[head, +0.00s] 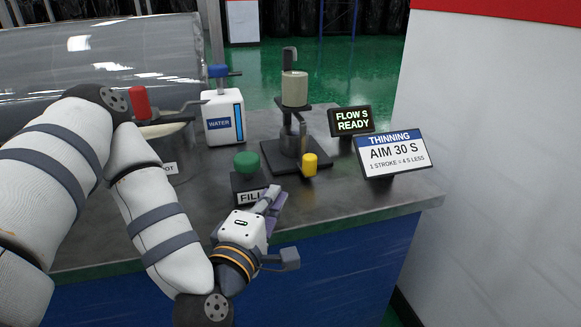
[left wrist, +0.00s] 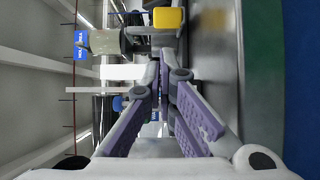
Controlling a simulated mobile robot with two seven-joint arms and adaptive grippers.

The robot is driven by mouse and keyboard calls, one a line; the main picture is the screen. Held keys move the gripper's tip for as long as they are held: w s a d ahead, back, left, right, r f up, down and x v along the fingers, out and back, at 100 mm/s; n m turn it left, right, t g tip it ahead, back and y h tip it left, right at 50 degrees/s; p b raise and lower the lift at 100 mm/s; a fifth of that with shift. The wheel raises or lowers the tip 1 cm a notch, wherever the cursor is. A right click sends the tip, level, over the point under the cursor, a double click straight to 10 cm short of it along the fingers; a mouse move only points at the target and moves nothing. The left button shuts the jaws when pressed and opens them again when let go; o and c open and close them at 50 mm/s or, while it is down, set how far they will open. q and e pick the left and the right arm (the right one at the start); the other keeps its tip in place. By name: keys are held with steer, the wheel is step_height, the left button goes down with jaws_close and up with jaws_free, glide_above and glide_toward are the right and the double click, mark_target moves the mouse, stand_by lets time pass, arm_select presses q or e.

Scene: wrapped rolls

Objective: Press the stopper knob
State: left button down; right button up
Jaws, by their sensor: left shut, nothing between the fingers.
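The yellow knob (head: 310,164), which I take as the stopper knob, sits on a lever at the front of a dark stand (head: 296,153) that holds a beige cup (head: 294,89). My left gripper (head: 274,196) is shut and empty, in front of and to the left of the yellow knob, apart from it. In the left wrist view the yellow knob (left wrist: 168,17) lies beyond the closed purple fingertips (left wrist: 166,58), at the top of the picture. My right gripper is not in view.
A green button (head: 246,161) on a FILL box stands left of the stand. A WATER container (head: 223,117) and a red-handled pot (head: 161,135) are farther left. A FLOW S READY display (head: 351,121) and an AIM 30 S sign (head: 391,155) stand right. The counter's front right is clear.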

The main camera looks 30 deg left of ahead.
mark_target(311, 165)
arm_select(q)
steer(key=b+x, duration=0.2)
steer(key=x, duration=0.1)
steer(key=shift+w+f, duration=0.2)
steer(key=shift+f, duration=0.15)
steer(key=x, duration=0.6)
steer(key=shift+w+r, duration=0.25)
steer(key=shift+w, duration=0.1)
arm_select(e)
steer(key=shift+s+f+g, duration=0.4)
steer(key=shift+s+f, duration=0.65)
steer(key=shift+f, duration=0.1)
arm_select(q)
steer(key=w+d, duration=0.1)
steer(key=w+d+b, duration=0.1)
steer(key=w, duration=0.1)
steer(key=shift+w+d+f, duration=0.1)
steer(key=shift+d+f, duration=0.05)
steer(key=shift+d, duration=0.2)
steer(key=shift+w+d, duration=0.1)
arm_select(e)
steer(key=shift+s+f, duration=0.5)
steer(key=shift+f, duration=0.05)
